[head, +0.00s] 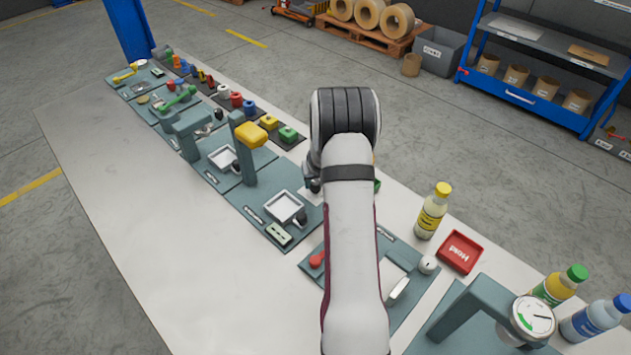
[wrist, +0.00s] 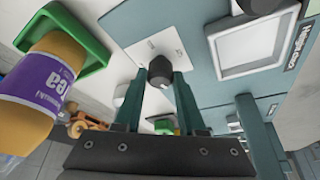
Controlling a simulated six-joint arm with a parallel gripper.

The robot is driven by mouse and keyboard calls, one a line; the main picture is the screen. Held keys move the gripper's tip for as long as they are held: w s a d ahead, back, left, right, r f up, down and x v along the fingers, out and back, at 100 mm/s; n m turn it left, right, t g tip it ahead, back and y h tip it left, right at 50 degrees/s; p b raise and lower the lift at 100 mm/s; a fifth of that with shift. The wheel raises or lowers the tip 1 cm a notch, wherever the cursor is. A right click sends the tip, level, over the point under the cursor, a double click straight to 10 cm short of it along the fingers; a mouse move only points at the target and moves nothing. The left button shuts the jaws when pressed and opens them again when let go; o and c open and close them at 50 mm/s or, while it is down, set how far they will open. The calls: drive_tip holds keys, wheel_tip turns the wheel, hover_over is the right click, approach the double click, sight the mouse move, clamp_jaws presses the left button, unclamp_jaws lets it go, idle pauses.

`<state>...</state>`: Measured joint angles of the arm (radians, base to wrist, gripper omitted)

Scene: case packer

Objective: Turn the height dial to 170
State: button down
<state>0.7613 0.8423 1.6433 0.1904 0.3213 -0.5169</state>
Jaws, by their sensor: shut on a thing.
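In the wrist view, the height dial is a small dark round knob (wrist: 160,68) on a white plate (wrist: 168,45) with small marks that I cannot read. The plate is set on a grey-green station panel (wrist: 130,18). My gripper (wrist: 161,78) has its two teal fingers on either side of the knob, shut on it. Which mark the dial points at cannot be told.
An orange bottle with a purple label (wrist: 40,85) stands at a green tray (wrist: 90,40), close left of the gripper in the wrist view. A pale square frame (wrist: 255,50) is right of the dial. In the head view, a yellow-capped bottle (head: 432,212) and red tray (head: 460,252) stand right of my arm.

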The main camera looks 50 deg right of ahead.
drive_tip(key=n+y, duration=0.1)
drive_tip(key=n, duration=0.2)
drive_tip(key=n+y, duration=0.1)
drive_tip(key=n, duration=0.2)
drive_tip(key=shift+s+d+t+y, duration=0.1)
drive_tip(key=shift+d+t+y, duration=0.1)
drive_tip(key=shift+t+y, duration=0.15)
drive_tip(key=n+y, duration=0.1)
drive_tip(key=n, duration=0.2)
drive_tip(key=n+y, duration=0.1)
drive_tip(key=n, duration=0.2)
drive_tip(key=shift+d, duration=0.1)
drive_tip(key=shift+n, duration=0.3)
drive_tip(key=shift+f, duration=0.1)
drive_tip(key=c, duration=0.5)
unclamp_jaws()
drive_tip(key=w+v, duration=0.1)
drive_tip(key=v, duration=1.5)
drive_tip(key=shift+d, duration=0.1)
